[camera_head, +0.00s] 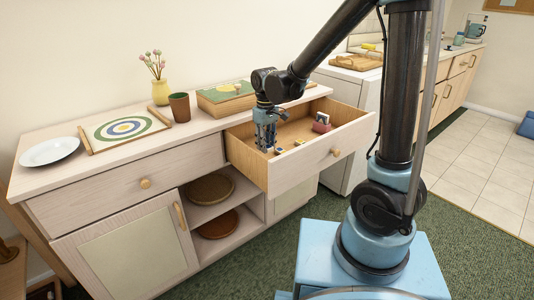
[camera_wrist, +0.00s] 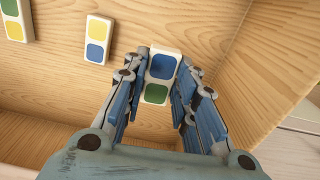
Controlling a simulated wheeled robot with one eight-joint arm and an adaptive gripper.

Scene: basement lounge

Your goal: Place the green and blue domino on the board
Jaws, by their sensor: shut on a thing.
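The green and blue domino (camera_wrist: 158,75), white with a blue and a green square, sits between the fingers of my gripper (camera_wrist: 161,82) in the wrist view. The fingers are shut on it. In the head view my gripper (camera_head: 266,140) points down inside the open drawer (camera_head: 300,160), near its left end; the held domino is hard to make out there. A board with concentric rings (camera_head: 123,129) lies on the cabinet top to the left, apart from my gripper.
In the drawer lie a blue and yellow domino (camera_wrist: 97,40), a green and yellow domino (camera_wrist: 14,20) and a red item (camera_head: 321,122). On the cabinet top stand a white plate (camera_head: 48,151), a brown cup (camera_head: 180,107), a yellow vase (camera_head: 161,92) and a green-topped box (camera_head: 222,93).

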